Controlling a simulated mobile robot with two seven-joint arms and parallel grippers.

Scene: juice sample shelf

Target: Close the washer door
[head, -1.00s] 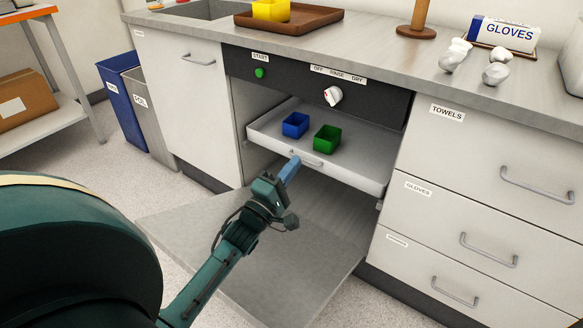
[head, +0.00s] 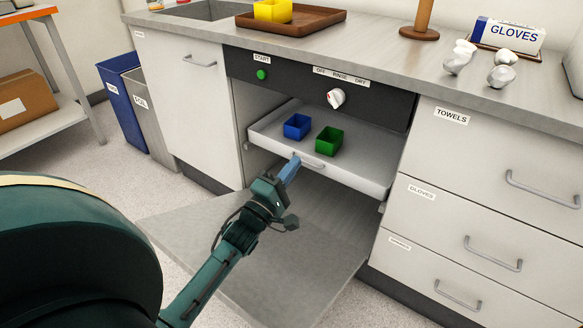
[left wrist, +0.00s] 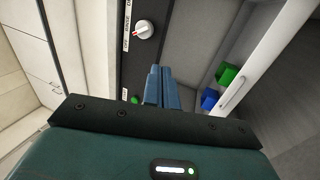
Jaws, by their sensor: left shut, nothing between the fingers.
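The washer door (head: 290,270) is folded down open, a flat grey panel below the washer opening. The washer rack (head: 355,175), a white tray, sits in the opening above the door and sticks out a little at the front. A blue cup (head: 297,126) and a green cup (head: 329,141) stand in it. My left gripper (head: 291,168) is shut and empty. In the head view its tips overlap the rack's front edge beside the handle; I cannot tell if they touch. In the left wrist view the closed fingers (left wrist: 158,85) show, with the rack (left wrist: 262,62) to their right.
The black control panel (head: 310,85) with green start button (head: 262,74) and white knob (head: 336,98) is above the opening. Drawers (head: 480,195) stand to the right. Blue and grey bins (head: 122,100) stand at the left. The counter (head: 390,55) holds a brown tray (head: 290,22) and gloves box.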

